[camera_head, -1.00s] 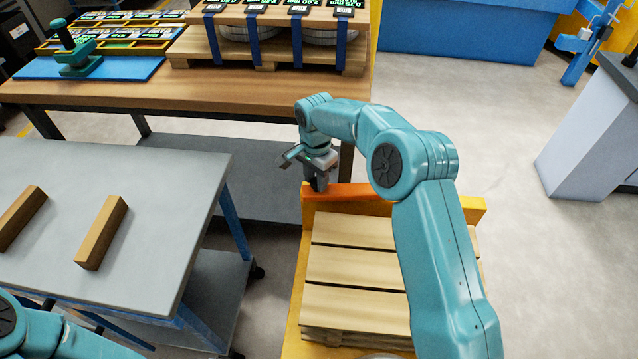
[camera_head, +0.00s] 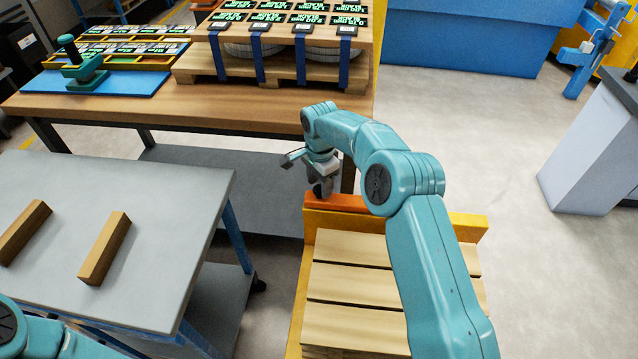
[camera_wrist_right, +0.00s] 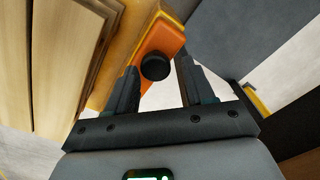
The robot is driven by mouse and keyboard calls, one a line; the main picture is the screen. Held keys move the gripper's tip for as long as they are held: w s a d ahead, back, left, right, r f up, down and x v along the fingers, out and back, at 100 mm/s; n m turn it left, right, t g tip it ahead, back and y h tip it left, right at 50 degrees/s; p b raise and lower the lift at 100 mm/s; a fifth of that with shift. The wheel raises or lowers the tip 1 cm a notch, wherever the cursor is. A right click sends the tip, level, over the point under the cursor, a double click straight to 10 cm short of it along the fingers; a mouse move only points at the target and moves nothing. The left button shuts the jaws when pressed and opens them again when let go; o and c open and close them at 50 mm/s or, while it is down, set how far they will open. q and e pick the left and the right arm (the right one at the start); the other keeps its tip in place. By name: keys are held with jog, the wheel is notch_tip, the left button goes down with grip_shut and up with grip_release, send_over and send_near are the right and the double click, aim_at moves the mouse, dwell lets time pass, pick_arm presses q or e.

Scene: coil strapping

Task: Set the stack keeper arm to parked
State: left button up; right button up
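The stack keeper arm looks to be the orange bar (camera_head: 345,203) lying along the top of the yellow end wall of the pallet stand. In the right wrist view the orange bar (camera_wrist_right: 163,40) carries a round black knob (camera_wrist_right: 155,67). My right gripper (camera_head: 322,190) is over the bar's left end in the head view. In the wrist view my right gripper (camera_wrist_right: 157,75) is open, one finger on each side of the knob, with gaps showing. Whether the fingers reach fully around it I cannot tell. My left gripper is out of view; only part of my left arm shows at the lower left.
Wooden pallet slats (camera_head: 350,290) lie in the yellow stand (camera_head: 480,228). A grey table (camera_head: 150,215) with two wooden blocks stands left. A wooden bench (camera_head: 190,107) behind holds a strapped pallet load (camera_head: 290,70) and a blue mat (camera_head: 110,82). Open floor lies right.

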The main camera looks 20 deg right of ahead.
jog(key=shift+f, duration=0.1)
notch_tip(320, 180, up, 16)
jog(key=p, duration=0.3)
jog(key=shift+r, duration=0.2)
jog(key=shift+s, duration=0.1)
